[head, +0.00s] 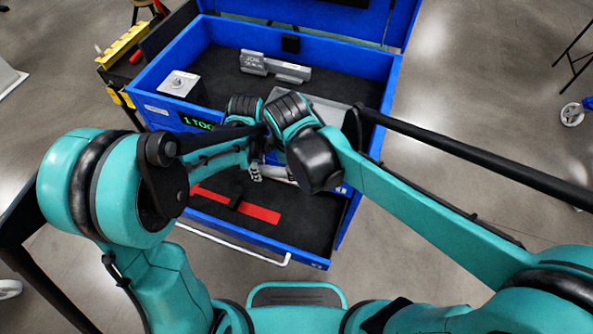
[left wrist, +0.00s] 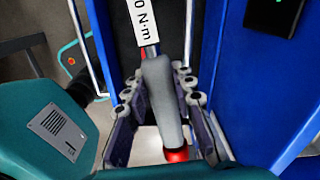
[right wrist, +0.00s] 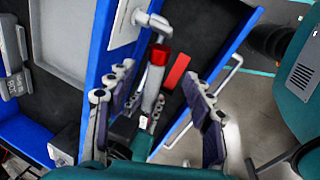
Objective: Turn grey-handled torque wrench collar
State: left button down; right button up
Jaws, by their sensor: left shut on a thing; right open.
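The torque wrench has a grey handle (left wrist: 163,95) with a red collar (left wrist: 176,154) at one end and a white "N·m" label at the other, in the left wrist view. My left gripper (left wrist: 158,92) is shut on the grey handle. In the right wrist view, the red collar (right wrist: 160,54) and grey handle (right wrist: 152,88) show between the spread fingers of my right gripper (right wrist: 155,92), which is open and close to them, not visibly touching. In the head view both arms reach down over the toolbox front, and my wrists mostly hide the wrench.
A blue toolbox (head: 375,65) holds a grey metal block (head: 180,83) and a grey bracket (head: 275,67) in its upper tray. The open lower drawer (head: 317,222) has a black lining and a red strip (head: 237,204).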

jog(key=x, duration=0.9)
jog(key=shift+w+f, duration=0.1)
jog(key=shift+f, duration=0.05)
jog(key=c, duration=1.2)
